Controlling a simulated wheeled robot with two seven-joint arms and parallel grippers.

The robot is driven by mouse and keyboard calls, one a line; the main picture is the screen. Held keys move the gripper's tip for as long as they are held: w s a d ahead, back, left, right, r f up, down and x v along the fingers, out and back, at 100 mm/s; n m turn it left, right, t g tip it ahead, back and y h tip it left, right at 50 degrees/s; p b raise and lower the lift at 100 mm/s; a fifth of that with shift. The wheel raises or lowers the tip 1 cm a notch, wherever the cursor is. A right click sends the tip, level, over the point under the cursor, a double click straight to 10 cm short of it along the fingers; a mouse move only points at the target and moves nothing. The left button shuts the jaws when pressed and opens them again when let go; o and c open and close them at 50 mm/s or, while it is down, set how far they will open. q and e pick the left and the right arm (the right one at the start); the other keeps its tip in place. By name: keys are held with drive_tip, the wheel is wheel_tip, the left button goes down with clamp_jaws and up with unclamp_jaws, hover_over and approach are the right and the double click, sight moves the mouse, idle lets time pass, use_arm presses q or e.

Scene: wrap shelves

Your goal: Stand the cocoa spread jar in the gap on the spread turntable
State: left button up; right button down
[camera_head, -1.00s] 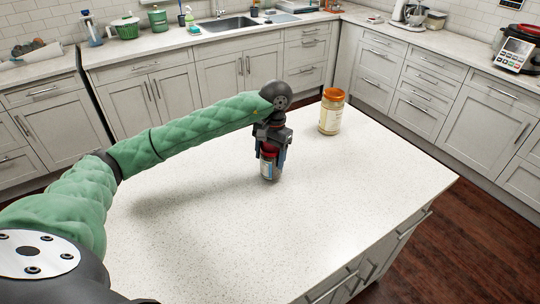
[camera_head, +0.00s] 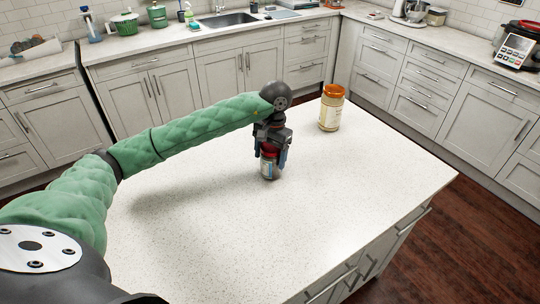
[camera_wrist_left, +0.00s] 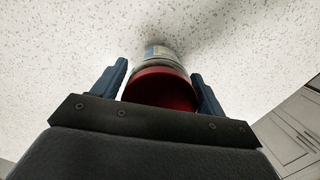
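A small glass jar with a red lid and a pale label (camera_head: 268,169) stands on the white island top; its label is too small to read, so I cannot confirm it is the cocoa spread. My left gripper (camera_head: 271,154) points down over it, fingers on either side of the lid. In the left wrist view the red lid (camera_wrist_left: 160,90) sits between the two blue fingers (camera_wrist_left: 160,82), with a narrow gap showing; they look open. The spread turntable and its gap are not in view. My right gripper is not in view.
A larger jar with an orange lid (camera_head: 331,108) stands behind and right of my left gripper. The speckled island top (camera_head: 330,200) is otherwise clear. Counters with a sink (camera_head: 228,19), green pots (camera_head: 125,24) and a cooker (camera_head: 515,50) line the walls.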

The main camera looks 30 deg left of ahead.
use_arm(q)
drive_tip(key=shift+o, duration=1.1)
drive_tip(key=shift+r, duration=0.15)
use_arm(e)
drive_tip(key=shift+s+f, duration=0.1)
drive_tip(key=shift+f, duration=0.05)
